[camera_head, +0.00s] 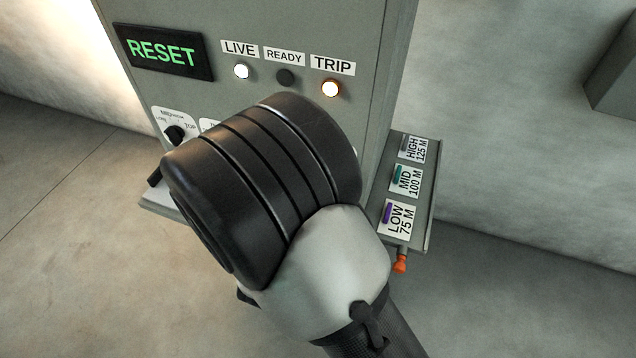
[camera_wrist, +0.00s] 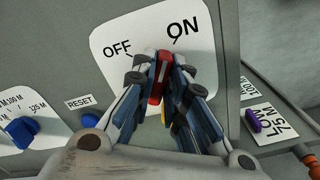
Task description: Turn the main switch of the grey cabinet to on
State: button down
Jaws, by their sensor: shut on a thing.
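The grey cabinet (camera_head: 290,25) stands in front of me, with its lower front hidden behind my arm in the head view. In the wrist view, a white plate (camera_wrist: 112,32) on the cabinet is marked OFF on the left and ON on the right. The main switch is a red handle (camera_wrist: 158,78) with a pale line on it, on this plate. My gripper (camera_wrist: 160,92) is shut on the red handle, one finger on each side. The handle points up, between the OFF and ON marks. My gripper's fingers are hidden in the head view.
The display (camera_head: 163,52) reads RESET. The LIVE lamp (camera_head: 242,71) glows white, the READY lamp (camera_head: 285,77) is dark and the TRIP lamp (camera_head: 331,88) glows orange. A blue RESET button (camera_wrist: 90,120) and a blue knob (camera_wrist: 22,132) sit left of the switch. A side shelf (camera_head: 425,215) holds coloured tags.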

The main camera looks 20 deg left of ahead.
jog(key=shift+f+m+b, duration=0.1)
jog(key=shift+m+b, duration=1.2)
jog(key=shift+b, duration=0.2)
jog(key=shift+m, duration=0.3)
jog(key=c, duration=1.6)
grip_release()
jog(key=shift+d, duration=0.1)
jog(key=s, duration=0.7)
jog(key=shift+s+a, duration=0.25)
jog(key=shift+a, duration=0.05)
